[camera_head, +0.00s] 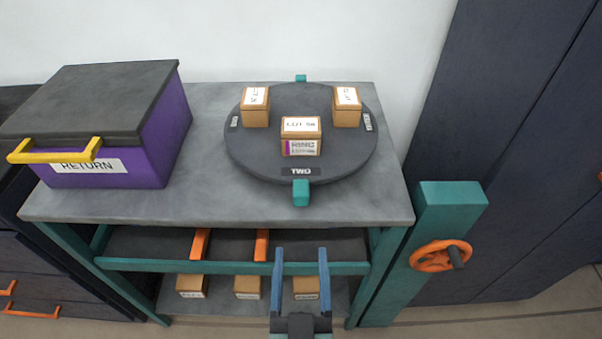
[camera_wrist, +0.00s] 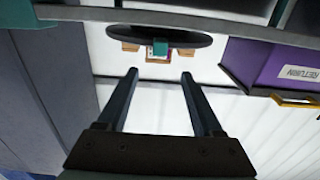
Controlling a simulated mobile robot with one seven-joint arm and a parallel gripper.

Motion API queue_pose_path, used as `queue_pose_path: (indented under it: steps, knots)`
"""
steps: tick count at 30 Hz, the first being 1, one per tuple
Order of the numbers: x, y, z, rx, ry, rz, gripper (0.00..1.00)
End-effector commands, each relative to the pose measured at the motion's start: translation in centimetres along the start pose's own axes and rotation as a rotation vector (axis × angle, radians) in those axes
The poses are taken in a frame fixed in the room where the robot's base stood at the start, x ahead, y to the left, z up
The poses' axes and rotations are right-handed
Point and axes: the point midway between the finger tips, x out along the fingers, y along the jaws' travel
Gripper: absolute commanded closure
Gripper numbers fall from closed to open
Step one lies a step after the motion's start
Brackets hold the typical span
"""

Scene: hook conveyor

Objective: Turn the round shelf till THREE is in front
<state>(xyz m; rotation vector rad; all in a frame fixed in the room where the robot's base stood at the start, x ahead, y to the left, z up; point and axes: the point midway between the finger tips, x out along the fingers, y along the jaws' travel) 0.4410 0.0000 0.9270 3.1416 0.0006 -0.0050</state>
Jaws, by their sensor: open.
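The round shelf (camera_head: 258,154) is a dark grey disc on the grey table in the head view, with the TWO label (camera_head: 301,171) at its front. A teal knob (camera_head: 301,193) sticks out at the front rim below that label, and another (camera_head: 301,78) shows at the back. Two more labels, at the left and right rim, are too small to read. Three tan boxes stand on the disc, the front one (camera_head: 301,137) nearest. My gripper (camera_head: 302,254) is open and empty, in front of and below the table edge. The wrist view shows the disc (camera_wrist: 190,37) upside down beyond the fingers.
A purple box (camera_head: 165,140) with a dark lid, yellow handle and RETURN label stands left on the table (camera_head: 230,205). A teal post with an orange handwheel (camera_head: 440,255) stands at the right.

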Motion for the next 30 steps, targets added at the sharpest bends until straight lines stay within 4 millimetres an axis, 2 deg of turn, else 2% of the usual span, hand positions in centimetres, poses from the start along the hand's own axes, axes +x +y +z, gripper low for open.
queue_pose_path:
  steps: [5,21,30]
  knots:
    - [1.9,0.0,-0.1,0.0,0.005,0.0,0.32]
    - [10.6,0.0,-0.2,0.001,0.004,0.0,0.32]
    - [12.7,0.0,-0.1,0.0,0.002,0.0,0.32]
